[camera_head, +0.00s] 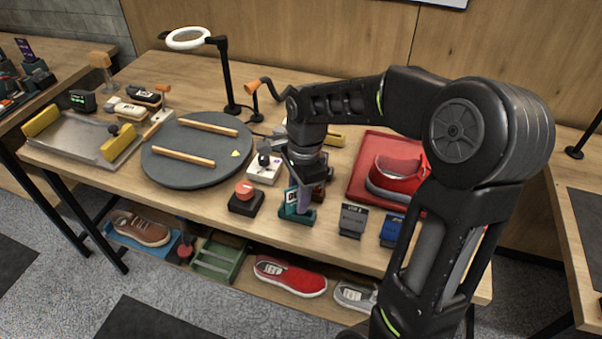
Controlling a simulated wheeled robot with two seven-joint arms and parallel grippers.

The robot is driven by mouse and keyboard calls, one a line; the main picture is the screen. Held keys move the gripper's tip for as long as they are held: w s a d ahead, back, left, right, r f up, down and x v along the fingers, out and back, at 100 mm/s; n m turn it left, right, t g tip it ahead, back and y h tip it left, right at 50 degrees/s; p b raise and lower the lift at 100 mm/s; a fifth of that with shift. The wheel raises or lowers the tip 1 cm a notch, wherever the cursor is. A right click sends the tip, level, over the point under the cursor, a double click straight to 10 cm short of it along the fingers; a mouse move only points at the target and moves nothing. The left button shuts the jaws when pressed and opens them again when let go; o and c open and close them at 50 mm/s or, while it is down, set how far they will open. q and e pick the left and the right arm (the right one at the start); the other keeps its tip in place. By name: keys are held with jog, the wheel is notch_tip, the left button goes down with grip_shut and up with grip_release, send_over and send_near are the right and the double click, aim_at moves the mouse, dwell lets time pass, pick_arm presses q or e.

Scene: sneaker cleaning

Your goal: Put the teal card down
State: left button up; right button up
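The teal card (291,195), small and with a pale marking, stands upright at a dark green card stand (297,215) near the table's front edge. My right gripper (304,183) reaches down from above right, with its fingertips right at the card and the stand. A purple-grey upright piece shows beside the card. The fingers are small and partly hidden, so I cannot tell whether they are closed on the card or whether the card's lower edge is seated in the stand. My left gripper is not in view.
A dark block with a red knob (246,198) stands left of the stand. Dark card stands (353,221) and (392,231) are to its right. A red tray (358,180) with a red shoe part (398,172) lies behind them. A round grey turntable (190,170) fills the left middle.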

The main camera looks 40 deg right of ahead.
jog(key=r, duration=0.7)
jog(key=d+r, duration=0.1)
jog(key=r, duration=0.3)
jog(key=shift+s, duration=0.15)
dwell(0.3)
